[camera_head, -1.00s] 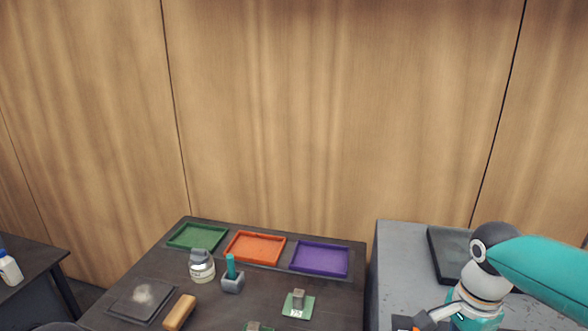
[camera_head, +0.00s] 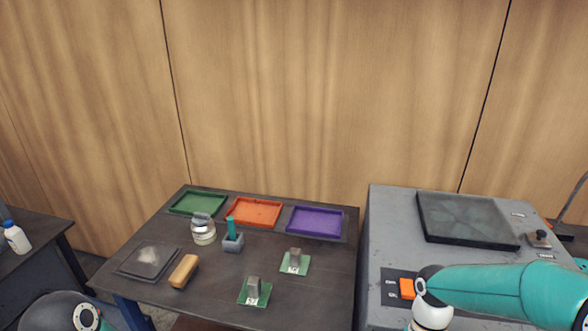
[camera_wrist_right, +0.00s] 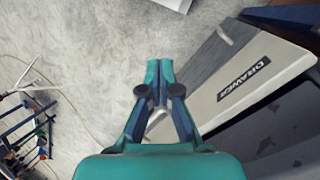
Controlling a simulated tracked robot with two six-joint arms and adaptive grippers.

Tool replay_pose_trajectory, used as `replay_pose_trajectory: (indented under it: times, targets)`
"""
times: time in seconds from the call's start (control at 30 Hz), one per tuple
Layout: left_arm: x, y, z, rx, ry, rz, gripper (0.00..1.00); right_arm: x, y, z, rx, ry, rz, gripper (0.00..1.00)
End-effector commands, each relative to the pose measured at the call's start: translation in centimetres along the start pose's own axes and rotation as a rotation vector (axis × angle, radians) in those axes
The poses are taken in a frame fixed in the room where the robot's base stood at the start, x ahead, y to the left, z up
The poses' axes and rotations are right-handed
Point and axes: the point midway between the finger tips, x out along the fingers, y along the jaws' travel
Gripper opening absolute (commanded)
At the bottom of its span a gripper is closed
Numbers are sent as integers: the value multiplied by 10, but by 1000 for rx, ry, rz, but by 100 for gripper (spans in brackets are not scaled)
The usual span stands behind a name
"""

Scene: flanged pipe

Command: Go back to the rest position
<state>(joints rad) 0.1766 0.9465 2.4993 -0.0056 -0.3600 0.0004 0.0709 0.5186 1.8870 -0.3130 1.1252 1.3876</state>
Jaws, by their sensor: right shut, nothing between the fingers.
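My right gripper (camera_wrist_right: 160,72) shows in the right wrist view with its teal and dark fingers together and nothing between them. It hangs over the pale grey floor, left of a light panel (camera_wrist_right: 262,72) lettered "DRAWER". In the head view my right arm crosses the grey machine cabinet at the right, and its gripper is below the frame. Part of my left arm shows at the bottom left; its gripper is out of view.
The dark table (camera_head: 205,290) holds green (camera_head: 198,203), orange (camera_head: 254,211) and purple (camera_head: 316,221) trays, a jar (camera_head: 203,232), a yellow block (camera_head: 184,271) and two metal parts on green plates. The grey cabinet (camera_head: 385,230) stands right, with a dark plate (camera_head: 465,220) and an orange switch (camera_head: 407,288).

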Motion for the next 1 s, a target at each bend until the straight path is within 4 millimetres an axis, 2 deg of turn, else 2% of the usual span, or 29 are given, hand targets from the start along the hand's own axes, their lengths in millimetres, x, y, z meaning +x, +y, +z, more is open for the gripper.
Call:
replay_pose_trajectory:
  times: [0.03, 0.13, 0.2, 0.3, 0.4, 0.5, 0.7, 0.8, 1.0]
  targets:
    - [0, 0, 0, 0, 0, 0, 0, 28, 0, 9, -35, -37, 29, 0]
    - [0, 0, 0, 0, 1, 0, 0, 90, 1, 34, -149, -125, 44, 0]
    - [0, 0, 0, 0, 1, 0, 0, 138, 6, 59, -261, -194, 23, 0]
    - [0, 0, 0, 0, 1, 0, 0, 189, 13, 91, -422, -251, -60, 0]
    - [0, 0, 0, 0, 1, 0, 0, 221, 17, 114, -575, -246, -170, 0]
    - [0, 0, 0, 0, 0, 0, 0, 234, 12, 122, -724, -166, -289, 0]
    - [0, 0, 0, 0, 0, 0, 0, 225, -23, 104, -964, 91, -473, 0]
    - [0, 0, 0, 0, 0, 0, 0, 221, -32, 96, -1033, 157, -501, 0]
    - [0, 0, 0, 0, 0, 0, 0, 221, -32, 96, -1041, 163, -503, 0]
